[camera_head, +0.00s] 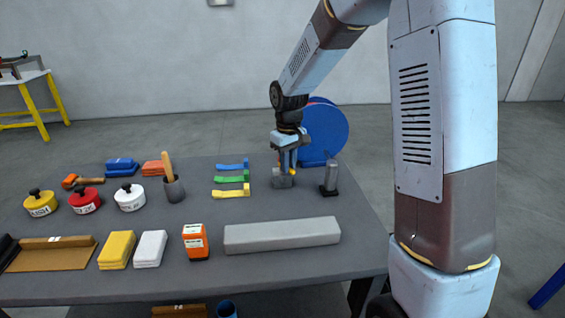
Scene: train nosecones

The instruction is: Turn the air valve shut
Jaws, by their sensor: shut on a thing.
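The air valve (282,181) is a small grey block with a yellow part (292,170) at its top right, standing at the back right of the table. My gripper (288,162) points down from above and is shut on the top of the valve, at its handle. The fingers hide most of the handle, so its exact angle cannot be told.
A blue reel (325,130) stands just behind my gripper. A metal cylinder on a black base (330,176) is close on the right. Blue, green and yellow strips (232,179) lie to the left. A long grey bar (282,234) lies in front.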

